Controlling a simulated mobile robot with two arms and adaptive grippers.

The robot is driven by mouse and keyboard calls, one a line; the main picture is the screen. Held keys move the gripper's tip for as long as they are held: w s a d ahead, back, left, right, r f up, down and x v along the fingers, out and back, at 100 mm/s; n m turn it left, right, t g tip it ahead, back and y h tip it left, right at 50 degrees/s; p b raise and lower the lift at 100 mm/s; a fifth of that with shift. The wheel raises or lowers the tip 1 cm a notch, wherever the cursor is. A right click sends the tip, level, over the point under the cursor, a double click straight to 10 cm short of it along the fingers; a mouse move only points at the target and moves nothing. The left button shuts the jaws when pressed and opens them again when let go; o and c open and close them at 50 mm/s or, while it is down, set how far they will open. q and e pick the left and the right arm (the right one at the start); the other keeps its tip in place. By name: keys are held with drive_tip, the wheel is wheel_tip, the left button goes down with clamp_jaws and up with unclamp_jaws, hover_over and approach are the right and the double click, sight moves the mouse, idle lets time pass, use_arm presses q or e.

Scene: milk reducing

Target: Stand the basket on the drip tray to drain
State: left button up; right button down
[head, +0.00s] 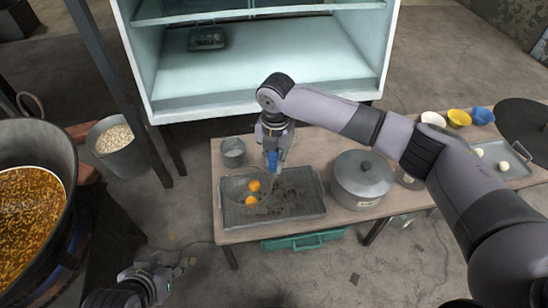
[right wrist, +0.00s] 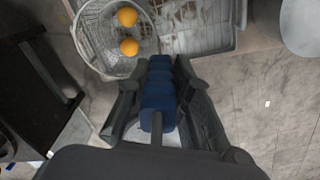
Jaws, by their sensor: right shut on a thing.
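The wire basket (head: 238,187) holds two orange balls and is over the left part of the grey drip tray (head: 312,208) on the table. In the right wrist view the round mesh basket (right wrist: 98,42) overlaps the left side of the tray (right wrist: 213,46). I cannot tell whether its bottom touches the tray. My right gripper (head: 273,150) is shut on the basket's blue handle (right wrist: 158,95), which rises above the basket. My left gripper (head: 180,272) is low at the front left, away from the table and empty; its finger opening is unclear.
A lidded grey pot (head: 362,178) stands right of the tray, and a small metal cup (head: 233,150) behind it at the left. A large pan of orange food (head: 28,225) stands at left, beside a bucket (head: 113,147).

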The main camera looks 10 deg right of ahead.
use_arm(q)
drive_tip(key=shift+s+a+f, duration=0.1)
drive_tip(key=shift+s, duration=0.15)
use_arm(e)
drive_tip(key=shift+f, duration=0.15)
drive_tip(key=c, duration=1.3)
unclamp_jaws()
drive_tip(key=shift+c, duration=0.2)
wheel_tip(320, 180, up, 12)
drive_tip(key=shift+d, duration=0.1)
use_arm(q)
drive_tip(key=shift+s+f, duration=0.1)
drive_tip(key=shift+s, duration=0.05)
use_arm(e)
drive_tip(key=shift+s+f, duration=0.1)
drive_tip(key=shift+s, duration=0.05)
